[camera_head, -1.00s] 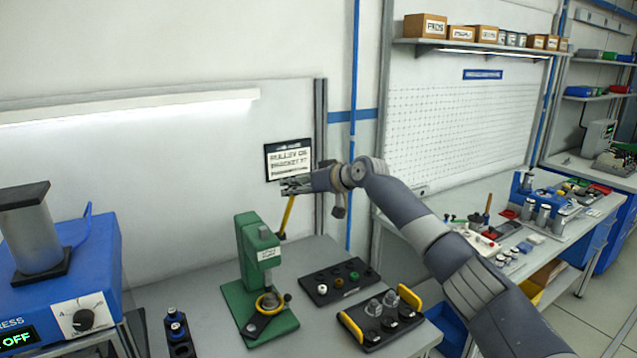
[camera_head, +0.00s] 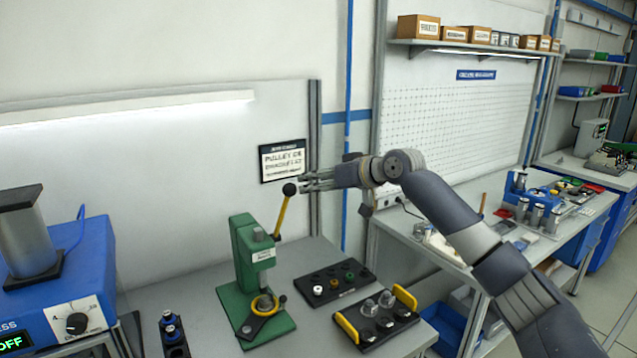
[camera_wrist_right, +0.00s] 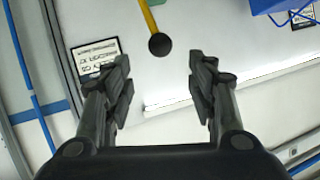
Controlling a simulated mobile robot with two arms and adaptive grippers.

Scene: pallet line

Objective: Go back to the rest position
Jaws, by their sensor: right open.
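My right gripper (camera_head: 318,181) is open and empty above the bench, just right of the black ball knob (camera_head: 289,189) of the green press's yellow lever. In the right wrist view, the open fingers (camera_wrist_right: 160,85) stand apart with the knob (camera_wrist_right: 160,44) beyond their tips and between them. The lever (camera_head: 281,214) is raised above the green press (camera_head: 252,262). My left gripper is not in view.
A black tray (camera_head: 350,287) and a tray with yellow handles (camera_head: 347,328) stand on the bench below my arm. A blue press (camera_head: 75,275) is at left. A sign (camera_head: 283,161) hangs behind. A second bench (camera_head: 455,254) is at right.

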